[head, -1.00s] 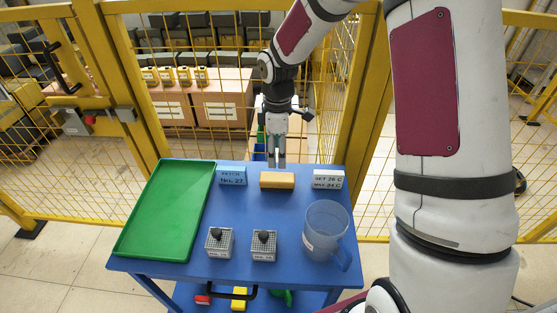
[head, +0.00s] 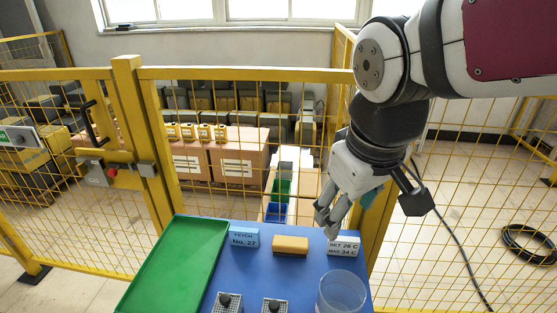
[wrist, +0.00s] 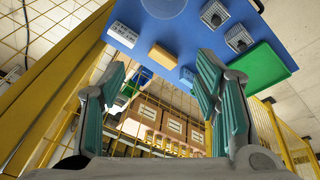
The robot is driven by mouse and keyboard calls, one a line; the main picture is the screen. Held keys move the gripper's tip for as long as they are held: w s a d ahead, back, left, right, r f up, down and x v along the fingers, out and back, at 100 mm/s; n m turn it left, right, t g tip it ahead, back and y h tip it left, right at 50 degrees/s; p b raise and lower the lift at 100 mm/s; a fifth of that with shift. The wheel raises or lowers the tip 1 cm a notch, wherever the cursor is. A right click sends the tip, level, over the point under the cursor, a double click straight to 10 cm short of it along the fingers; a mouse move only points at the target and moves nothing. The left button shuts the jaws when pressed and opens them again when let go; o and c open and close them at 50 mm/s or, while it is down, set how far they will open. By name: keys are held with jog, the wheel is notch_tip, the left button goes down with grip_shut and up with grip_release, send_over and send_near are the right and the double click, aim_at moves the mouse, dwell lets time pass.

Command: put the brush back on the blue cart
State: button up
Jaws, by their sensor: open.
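The blue cart (head: 265,272) stands low in the head view, its near part cut off by the bottom edge. It also shows upside down at the top of the wrist view (wrist: 193,38). I cannot make out a clear brush; a plain tan block (head: 290,245) lies at the cart's far side, and I cannot tell whether it is one. My gripper (head: 328,218) is open and empty, tilted, near the far right corner of the cart in the head view. In the wrist view my gripper (wrist: 163,68) has its fingers wide apart with nothing between them.
A green tray (head: 172,268), blue label block (head: 243,237), white label block (head: 343,246), two small racks and a clear beaker (head: 342,292) are on the cart. A yellow mesh fence (head: 240,78) stands behind, with cardboard boxes (head: 240,158) and a blue bin (head: 277,211) beyond.

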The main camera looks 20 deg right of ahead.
jog(key=s+m+t+y, duration=0.1)
jog(key=s+m, duration=0.1)
jog(key=s, duration=0.4)
jog(key=shift+s+a+r+m, duration=0.15)
jog(key=shift+s+a+m, duration=0.15)
jog(key=shift+a+m, duration=0.1)
